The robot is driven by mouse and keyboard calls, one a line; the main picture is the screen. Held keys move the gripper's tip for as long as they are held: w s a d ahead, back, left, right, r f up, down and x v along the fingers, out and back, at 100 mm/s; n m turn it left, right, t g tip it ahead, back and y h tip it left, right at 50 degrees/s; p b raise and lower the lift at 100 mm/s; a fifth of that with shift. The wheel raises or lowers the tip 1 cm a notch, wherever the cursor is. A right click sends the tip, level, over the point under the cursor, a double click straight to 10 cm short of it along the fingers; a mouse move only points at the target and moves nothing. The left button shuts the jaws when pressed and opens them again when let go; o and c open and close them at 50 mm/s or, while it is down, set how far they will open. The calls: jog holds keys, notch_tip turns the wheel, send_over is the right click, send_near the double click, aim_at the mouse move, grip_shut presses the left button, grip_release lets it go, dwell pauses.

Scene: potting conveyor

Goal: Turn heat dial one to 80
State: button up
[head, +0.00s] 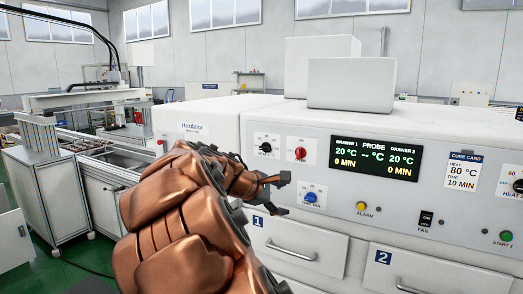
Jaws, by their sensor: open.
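The display (374,159) reads 20 °C and 0 min for both drawers. The cure card (463,171) reads heat 80 °C, time 10 min.
Drawer 1's handle (291,250) and drawer 2's handle (419,291) stick out below the panel. An amber alarm lamp (361,206), a fan switch (426,219) and a green start button (506,237) are further right. Another black dial (518,185) is at the right edge.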

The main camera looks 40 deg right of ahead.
jog(key=w+d+r+n+h, duration=0.3)
jog(key=w+d+r+n, duration=0.1)
jog(key=w+d, duration=0.15)
jog(key=n+t+h, duration=0.3)
jog(key=n+t, duration=0.2)
jog(key=n, duration=0.6)
send_near(263, 149)
jog(key=d, duration=0.2)
jog(key=shift+w+p+x, duration=0.15)
jog(key=shift+p+x, duration=0.45)
jog(key=shift+x, duration=1.3)
jog(key=shift+w+p+x, duration=0.1)
jog(key=shift+p+x, duration=0.5)
jog(key=shift+x, duration=1.35)
jog(key=shift+a, duration=0.1)
jog(key=c, duration=1.1)
